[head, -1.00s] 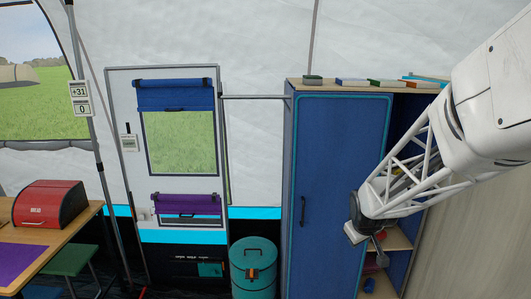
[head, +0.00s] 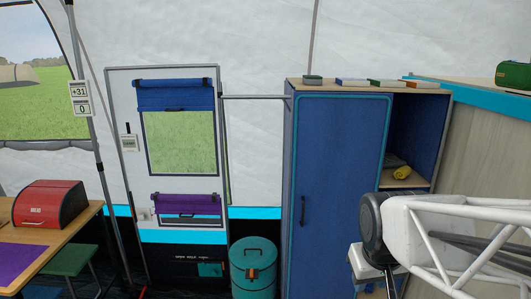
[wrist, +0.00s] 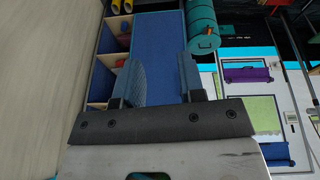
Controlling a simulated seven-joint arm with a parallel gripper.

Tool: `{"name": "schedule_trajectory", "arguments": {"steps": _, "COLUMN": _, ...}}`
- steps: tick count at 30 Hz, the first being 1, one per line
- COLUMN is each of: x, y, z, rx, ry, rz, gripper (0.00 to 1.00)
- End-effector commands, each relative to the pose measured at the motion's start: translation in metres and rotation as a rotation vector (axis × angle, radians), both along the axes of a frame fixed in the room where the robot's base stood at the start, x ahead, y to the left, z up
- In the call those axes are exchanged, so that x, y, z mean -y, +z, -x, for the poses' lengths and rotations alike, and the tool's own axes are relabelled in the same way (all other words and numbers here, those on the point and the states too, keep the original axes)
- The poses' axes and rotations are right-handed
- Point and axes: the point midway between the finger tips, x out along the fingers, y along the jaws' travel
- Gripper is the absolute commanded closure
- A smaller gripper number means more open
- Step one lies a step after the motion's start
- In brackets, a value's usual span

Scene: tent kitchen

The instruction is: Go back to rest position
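My gripper (wrist: 162,78) shows in the wrist view with its two dark fingers apart. Nothing is held between them; the blue cabinet door shows through the gap. In the head view my white lattice arm comes in from the lower right, in front of the lower right part of the blue cabinet (head: 340,180). The gripper end there is mostly hidden, so the fingers cannot be made out in that view.
A yellow rolled item (head: 402,173) lies on the cabinet's open shelf. Several books or boxes (head: 352,82) lie on top. A teal bin (head: 253,266) stands left of the cabinet. A wooden panel (head: 490,150) is at right. A red bread box (head: 50,204) sits on the left table.

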Motion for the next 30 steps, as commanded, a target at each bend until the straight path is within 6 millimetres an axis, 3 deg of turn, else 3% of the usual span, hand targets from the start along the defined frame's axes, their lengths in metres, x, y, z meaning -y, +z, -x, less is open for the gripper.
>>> {"name": "schedule_trajectory", "arguments": {"steps": 6, "x": -0.010, "y": 0.006, "z": 0.050, "rx": -0.036, "ry": -0.052, "rz": -0.033, "gripper": 0.64}}
{"name": "schedule_trajectory", "arguments": {"steps": 12, "x": -0.015, "y": 0.007, "z": 0.077, "rx": -0.060, "ry": -0.083, "rz": -0.052, "gripper": 0.64}}
{"name": "schedule_trajectory", "arguments": {"steps": 30, "x": -0.016, "y": 0.007, "z": 0.083, "rx": -0.066, "ry": -0.090, "rz": -0.056, "gripper": 0.64}}
